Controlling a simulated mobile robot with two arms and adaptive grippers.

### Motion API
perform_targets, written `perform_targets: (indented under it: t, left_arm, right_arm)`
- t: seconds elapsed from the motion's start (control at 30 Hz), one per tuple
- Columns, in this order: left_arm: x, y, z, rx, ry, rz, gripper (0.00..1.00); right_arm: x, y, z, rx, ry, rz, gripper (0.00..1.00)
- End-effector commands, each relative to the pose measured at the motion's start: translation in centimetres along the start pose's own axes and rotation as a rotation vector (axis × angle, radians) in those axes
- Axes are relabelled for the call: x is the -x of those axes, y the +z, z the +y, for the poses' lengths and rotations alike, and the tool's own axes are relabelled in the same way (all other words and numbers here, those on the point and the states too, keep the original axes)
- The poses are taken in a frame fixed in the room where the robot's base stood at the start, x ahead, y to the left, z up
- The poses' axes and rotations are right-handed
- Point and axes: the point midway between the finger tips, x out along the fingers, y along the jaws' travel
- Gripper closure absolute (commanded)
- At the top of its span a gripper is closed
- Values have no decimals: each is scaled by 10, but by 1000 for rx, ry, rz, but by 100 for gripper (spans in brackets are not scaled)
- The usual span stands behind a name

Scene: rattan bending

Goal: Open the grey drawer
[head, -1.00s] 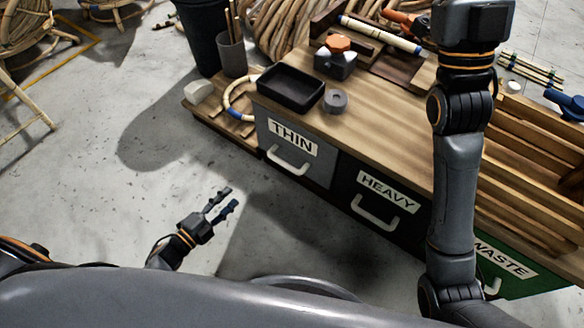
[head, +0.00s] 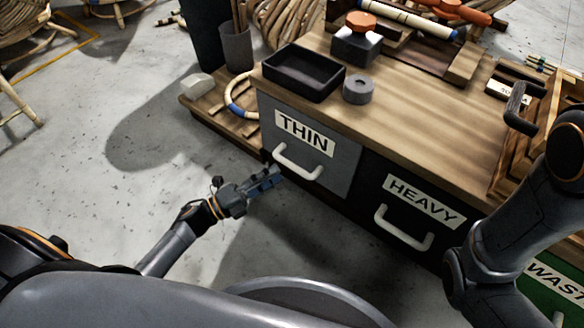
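The grey drawer (head: 338,168), labelled THIN, is the left drawer in the front of the wooden workbench. It looks shut, its face in line with the black drawer beside it. Its pale bow handle (head: 299,166) sits below the label. My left gripper (head: 275,177) is just left of and slightly below the handle's left end in the picture, pointing towards it. I cannot tell whether it touches the handle, and its fingers overlap in this view, so their opening is unclear. My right arm comes in at the right edge; its gripper is not in view.
The black HEAVY drawer (head: 408,213) and green WASTE drawer (head: 559,281) are to the right. A black tray (head: 304,88), grey roll (head: 358,88) and orange-topped block (head: 356,43) stand on the benchtop (head: 423,110).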

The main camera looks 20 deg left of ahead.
Motion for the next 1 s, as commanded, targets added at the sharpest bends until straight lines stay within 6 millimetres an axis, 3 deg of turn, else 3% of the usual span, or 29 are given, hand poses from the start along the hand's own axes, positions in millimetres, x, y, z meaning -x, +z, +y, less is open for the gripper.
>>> perform_targets:
  t: [0.1, 0.3, 0.73, 0.93, 1.0]
  left_arm:
    - [-25, 0, 3, -2, -3, 1, 61]
    - [-53, 0, 2, 0, -2, 1, 61]
    - [-64, 0, 0, 1, 0, 0, 61]
    - [-63, 0, 0, 1, 0, 0, 99]
    - [-63, 0, 0, 1, 0, 0, 100]
  right_arm:
    - [12, -4, -2, 0, 0, -2, 60]
    - [21, -6, -4, 0, 0, -2, 60]
    - [23, -7, -5, 0, -1, -2, 60]
    - [23, -7, -5, 0, -1, -2, 60]
    - [23, -7, -5, 0, -1, -2, 60]
